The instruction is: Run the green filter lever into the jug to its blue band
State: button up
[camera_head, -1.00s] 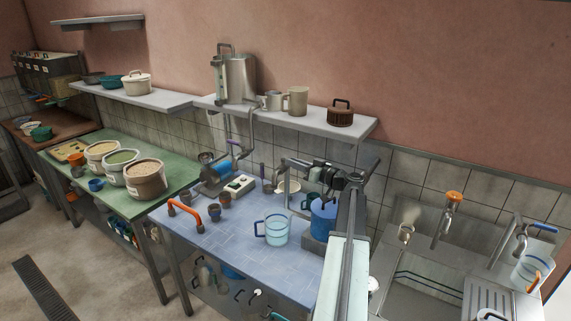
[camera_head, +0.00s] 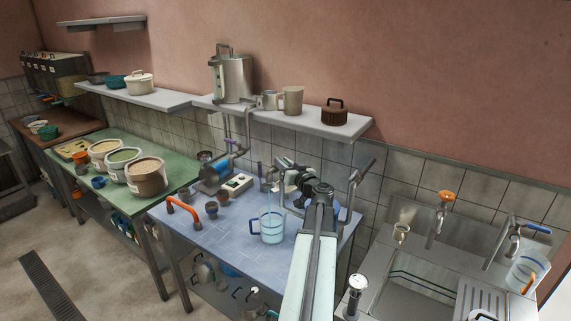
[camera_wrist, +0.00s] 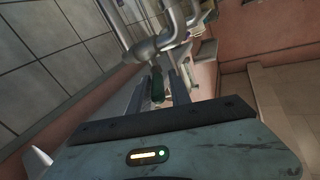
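The clear jug (camera_head: 271,229) with a blue handle stands upright on the blue-tiled counter in the head view. A green lever handle (camera_wrist: 157,86) shows between the two fingers of my gripper (camera_wrist: 160,80) in the wrist view. The fingers stand apart on either side of it, and a gap shows at least on one side. In the head view my arm reaches over the counter to the right of and behind the jug, and hides the fingertips and the lever. The jug's band cannot be made out clearly.
A grey pipe (camera_wrist: 160,45) runs close ahead of the fingers in the wrist view. A sink (camera_head: 415,290) lies to the right.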

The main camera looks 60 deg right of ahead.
jog(key=shift+o, duration=0.6)
jog(key=shift+s+d, duration=0.15)
jog(key=v, duration=0.7)
jog(key=shift+s+a, duration=0.25)
jog(key=shift+s, duration=0.05)
